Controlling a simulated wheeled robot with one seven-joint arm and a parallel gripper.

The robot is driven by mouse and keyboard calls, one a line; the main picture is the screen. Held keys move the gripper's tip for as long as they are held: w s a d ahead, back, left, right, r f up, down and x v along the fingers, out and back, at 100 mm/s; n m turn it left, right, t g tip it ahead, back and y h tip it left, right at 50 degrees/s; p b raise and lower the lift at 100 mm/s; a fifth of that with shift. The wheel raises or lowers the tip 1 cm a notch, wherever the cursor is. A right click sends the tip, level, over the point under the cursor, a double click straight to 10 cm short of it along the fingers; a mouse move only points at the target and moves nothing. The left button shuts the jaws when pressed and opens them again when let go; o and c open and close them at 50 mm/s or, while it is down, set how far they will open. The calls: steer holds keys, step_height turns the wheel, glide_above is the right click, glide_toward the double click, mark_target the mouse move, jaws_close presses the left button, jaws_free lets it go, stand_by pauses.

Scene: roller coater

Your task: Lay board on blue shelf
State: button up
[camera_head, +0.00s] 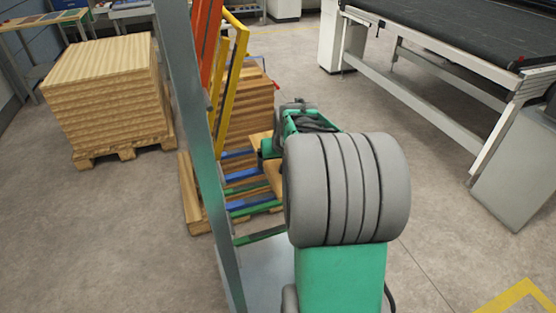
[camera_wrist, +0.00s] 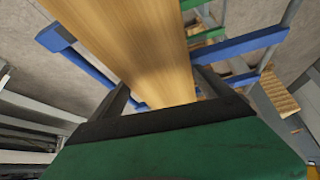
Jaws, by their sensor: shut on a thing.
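My gripper (camera_wrist: 165,90) is shut on a light wooden board (camera_wrist: 135,40), which runs away from the jaws in the wrist view. In the head view a small part of the board (camera_head: 273,175) shows beside my arm, and the jaws are hidden behind my arm. Blue shelf bars (camera_head: 238,175) show at the rack, left of my arm. In the wrist view blue bars (camera_wrist: 240,43) show on both sides of the board. I cannot tell whether the board touches them.
A grey rack post (camera_head: 190,150) stands close in front. Red bars (camera_head: 207,45) and yellow bars (camera_head: 233,75) are tilted up, and green bars (camera_head: 255,207) lie low. A board stack (camera_head: 105,95) is at left, a conveyor table (camera_head: 450,40) at right.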

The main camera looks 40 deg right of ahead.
steer(key=shift+f, duration=0.15)
steer(key=o, duration=1.7)
steer(key=shift+s+r, duration=0.15)
steer(key=shift+r, duration=0.45)
steer(key=v, duration=1.1)
steer(key=shift+s+a, duration=0.1)
